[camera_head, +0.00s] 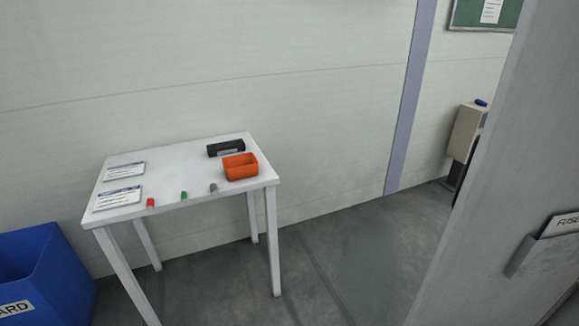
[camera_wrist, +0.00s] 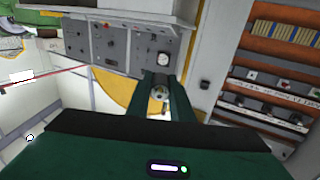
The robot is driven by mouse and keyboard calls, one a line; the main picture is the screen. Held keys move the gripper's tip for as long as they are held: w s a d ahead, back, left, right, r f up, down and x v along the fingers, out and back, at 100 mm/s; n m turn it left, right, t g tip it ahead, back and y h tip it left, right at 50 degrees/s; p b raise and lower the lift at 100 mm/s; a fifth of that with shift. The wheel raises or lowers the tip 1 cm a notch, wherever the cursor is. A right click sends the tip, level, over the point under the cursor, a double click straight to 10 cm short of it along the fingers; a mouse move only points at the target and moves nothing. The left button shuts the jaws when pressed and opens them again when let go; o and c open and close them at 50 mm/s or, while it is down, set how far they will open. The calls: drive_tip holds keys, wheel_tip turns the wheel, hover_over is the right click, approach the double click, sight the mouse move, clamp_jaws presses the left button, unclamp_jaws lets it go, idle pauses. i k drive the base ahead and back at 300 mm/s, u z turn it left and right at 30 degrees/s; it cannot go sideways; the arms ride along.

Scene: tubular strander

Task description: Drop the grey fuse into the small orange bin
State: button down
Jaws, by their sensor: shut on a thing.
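The small orange bin (camera_head: 241,173) stands near the right end of a white table (camera_head: 175,170) in the head view, and it looks empty. A small grey piece (camera_head: 213,188), like a fuse, lies on the table just left of the bin, near the front edge. My gripper (camera_wrist: 160,96) shows only in the wrist view. Its two dark green fingers are shut on a small greyish, round-ended thing (camera_wrist: 160,93). I see it end-on, and cannot tell for sure that it is a fuse. My gripper is away from the bin, facing a cabinet.
A green piece (camera_head: 183,195), a red piece (camera_head: 150,203), a black block (camera_head: 226,147) and two white cards are on the table. A blue bin (camera_head: 45,275) stands at the left. The wrist view shows a control panel (camera_wrist: 115,45) and an open cabinet (camera_wrist: 275,75).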

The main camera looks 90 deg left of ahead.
sight(241, 176)
drive_tip(key=k, duration=2.35)
drive_tip(key=u, duration=2.5)
drive_tip(key=i, duration=1)
